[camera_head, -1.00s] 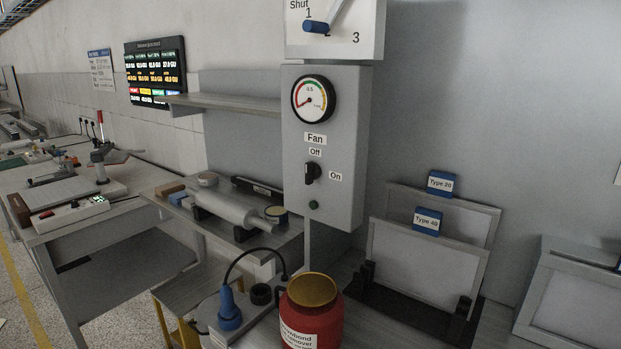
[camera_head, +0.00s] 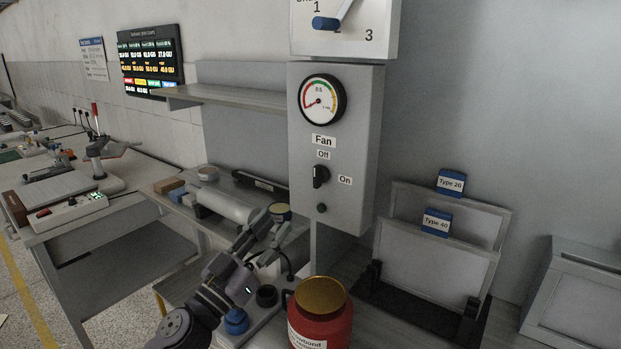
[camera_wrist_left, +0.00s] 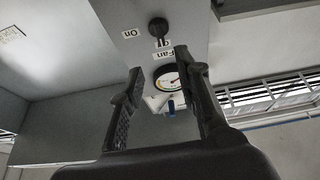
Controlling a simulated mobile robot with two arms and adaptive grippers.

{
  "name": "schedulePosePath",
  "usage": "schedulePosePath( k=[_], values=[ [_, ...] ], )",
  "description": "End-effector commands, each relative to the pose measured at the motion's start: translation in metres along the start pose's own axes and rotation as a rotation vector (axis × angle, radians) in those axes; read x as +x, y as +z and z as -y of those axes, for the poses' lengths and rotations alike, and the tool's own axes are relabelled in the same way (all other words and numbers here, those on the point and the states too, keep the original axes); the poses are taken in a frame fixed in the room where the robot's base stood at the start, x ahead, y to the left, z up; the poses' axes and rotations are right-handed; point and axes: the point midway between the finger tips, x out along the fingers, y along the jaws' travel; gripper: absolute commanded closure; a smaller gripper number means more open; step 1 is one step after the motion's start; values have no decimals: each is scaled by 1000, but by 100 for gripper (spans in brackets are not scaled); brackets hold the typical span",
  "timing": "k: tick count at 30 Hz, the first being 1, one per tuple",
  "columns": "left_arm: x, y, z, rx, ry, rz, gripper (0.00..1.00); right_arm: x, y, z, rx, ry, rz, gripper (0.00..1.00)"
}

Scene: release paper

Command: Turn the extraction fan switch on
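The fan switch (camera_head: 320,175) is a black rotary knob on the front of a grey wall box (camera_head: 355,130). Its handle stands upright, under the "Off" label (camera_head: 323,155); the "On" label (camera_head: 345,180) is to its right. My left gripper (camera_head: 276,226) is below and left of the knob, apart from it. In the left wrist view, the gripper (camera_wrist_left: 155,85) has its two fingers spread with nothing between them. That upside-down view also shows the knob (camera_wrist_left: 158,27) beyond the fingertips. My right gripper is not in view.
A round gauge (camera_head: 321,98) is above the switch. A red jar with a gold lid (camera_head: 320,325) stands below the box. Framed screens with "Type 20" (camera_head: 451,182) and "Type 40" (camera_head: 437,222) tags stand at right. A shelf (camera_head: 225,97) is left of the box.

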Motion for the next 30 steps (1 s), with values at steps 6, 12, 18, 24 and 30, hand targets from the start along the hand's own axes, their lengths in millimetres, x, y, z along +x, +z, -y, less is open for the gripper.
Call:
schedulePosePath(
  k=[6, 12, 18, 24, 30],
  values=[
    [52, -4, 0, -1, -2, -2, 69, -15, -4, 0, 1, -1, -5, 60],
    [94, -2, 0, -1, -2, -2, 69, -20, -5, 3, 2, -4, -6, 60],
    [124, 0, 1, -2, -3, -1, 69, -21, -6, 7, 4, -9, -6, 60],
    [136, 0, 1, -1, -3, 0, 69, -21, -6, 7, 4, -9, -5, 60],
    [137, 0, 1, -1, -3, 1, 69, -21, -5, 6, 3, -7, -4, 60]
  ],
)
